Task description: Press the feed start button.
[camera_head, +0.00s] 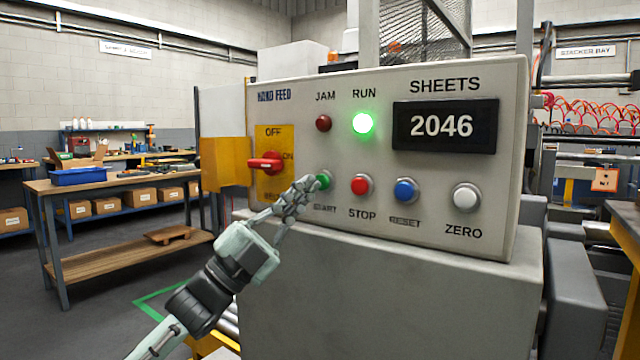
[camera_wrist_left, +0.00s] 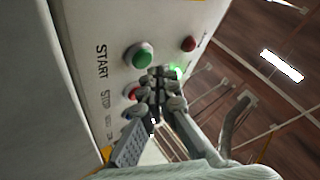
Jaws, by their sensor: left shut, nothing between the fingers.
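The green start button (camera_head: 323,181) sits above the START label on the grey control panel (camera_head: 440,75). My left gripper (camera_head: 308,186) is shut and empty, with its fingertips just left of the button and overlapping its edge in the head view. In the left wrist view the green button (camera_wrist_left: 139,57) shows unobstructed, up and left of the shut fingertips (camera_wrist_left: 158,78). I cannot tell whether the fingertips touch the panel or the button. The green RUN lamp (camera_head: 363,123) is lit. My right gripper is not in view.
To the right of the start button are the red stop button (camera_head: 361,185), the blue reset button (camera_head: 405,190) and the white zero button (camera_head: 466,197). A red rotary switch (camera_head: 265,163) is on the left. The display (camera_head: 444,126) reads 2046. A ledge (camera_head: 400,275) projects below the panel.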

